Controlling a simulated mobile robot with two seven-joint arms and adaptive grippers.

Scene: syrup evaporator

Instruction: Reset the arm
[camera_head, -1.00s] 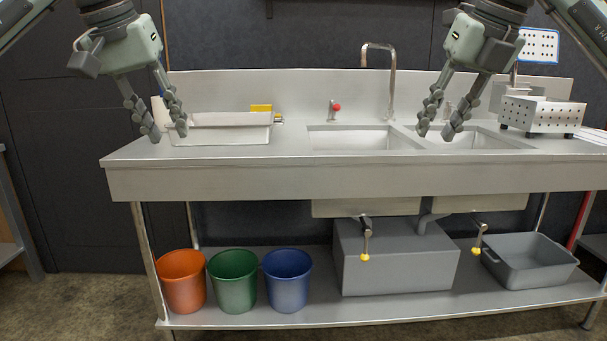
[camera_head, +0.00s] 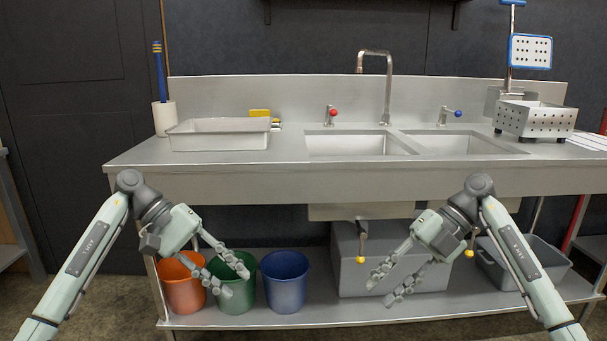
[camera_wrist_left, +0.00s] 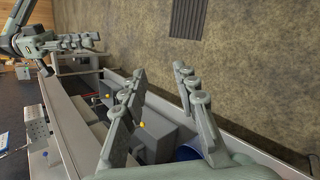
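My left gripper (camera_head: 238,279) is in front of the counter, below its top edge, in the head view. Its fingers are spread apart with nothing between them, pointing right and down. They overlap the green bucket in the picture. In the left wrist view its two fingers (camera_wrist_left: 158,92) also stand apart and empty. My right gripper (camera_head: 378,287) mirrors it on the right, with its fingers apart and empty, pointing left and down. It also shows at the upper left of the left wrist view (camera_wrist_left: 98,52).
A steel sink counter (camera_head: 240,183) spans the view. On it are a grey tray (camera_head: 220,141), a perforated box (camera_head: 536,119) and a tap (camera_head: 387,90). Orange (camera_head: 181,291), green (camera_head: 236,297) and blue (camera_head: 286,283) buckets stand on the lower shelf (camera_head: 330,312). A grey basin (camera_head: 553,258) is at right.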

